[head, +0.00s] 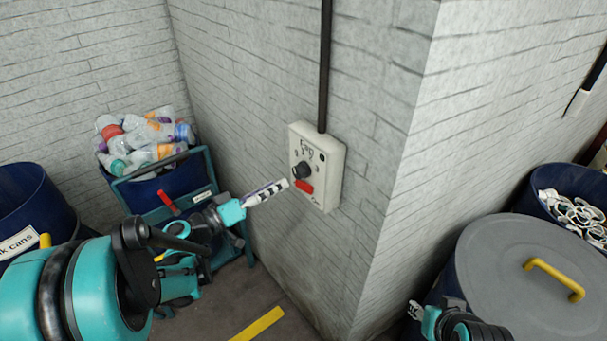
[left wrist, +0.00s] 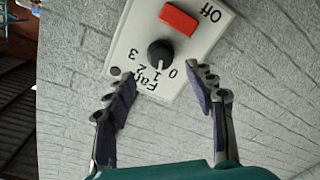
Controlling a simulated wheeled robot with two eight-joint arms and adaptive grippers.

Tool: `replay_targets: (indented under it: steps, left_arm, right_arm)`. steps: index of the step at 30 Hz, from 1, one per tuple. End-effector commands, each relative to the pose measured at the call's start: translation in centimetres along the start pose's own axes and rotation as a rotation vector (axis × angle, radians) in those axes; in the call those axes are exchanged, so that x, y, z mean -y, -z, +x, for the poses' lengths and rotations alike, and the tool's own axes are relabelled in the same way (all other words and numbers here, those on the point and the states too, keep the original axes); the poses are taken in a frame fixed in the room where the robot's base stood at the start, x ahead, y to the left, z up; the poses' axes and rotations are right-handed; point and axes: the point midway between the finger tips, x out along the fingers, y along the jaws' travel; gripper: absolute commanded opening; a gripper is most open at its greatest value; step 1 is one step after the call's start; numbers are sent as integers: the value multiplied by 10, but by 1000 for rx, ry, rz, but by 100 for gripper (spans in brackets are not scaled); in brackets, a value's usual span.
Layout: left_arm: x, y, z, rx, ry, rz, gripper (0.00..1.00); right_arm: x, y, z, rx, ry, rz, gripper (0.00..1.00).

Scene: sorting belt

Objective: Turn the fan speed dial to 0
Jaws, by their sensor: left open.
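The fan control box (head: 328,158) is a pale box on the brick wall, in the middle of the head view. Its black round dial (head: 302,170) sits above a red switch (head: 304,187). My left gripper (head: 266,192) points at the box from the left. In the left wrist view its fingers (left wrist: 163,84) are open, apart from each other, with the dial ahead between them; nothing is held. My right gripper (head: 415,310) shows only partly at the bottom.
A dark conduit (head: 326,70) runs up from the box. A blue bin of plastic bottles (head: 165,185) stands behind my left arm. The wall corner lies right of the box. A grey lid with a yellow handle (head: 553,280) is at the lower right, beside another bin (head: 540,185).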

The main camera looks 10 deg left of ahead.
Motion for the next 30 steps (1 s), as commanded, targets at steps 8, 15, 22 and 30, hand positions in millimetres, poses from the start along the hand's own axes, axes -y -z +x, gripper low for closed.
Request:
replay_targets:
  steps: [8,15,22,30]
  left_arm:
    - [0,1,38,-4,-6,0,55]
    - [0,1,70,-4,-5,0,55]
    - [0,2,77,-5,-2,-1,55]
    - [0,2,77,-5,-2,-1,20]
  right_arm:
    - [0,-1,2,0,0,0,40]
    - [0,-2,3,0,0,0,40]
    - [0,-2,3,0,0,0,40]
    - [0,-2,3,0,0,0,40]
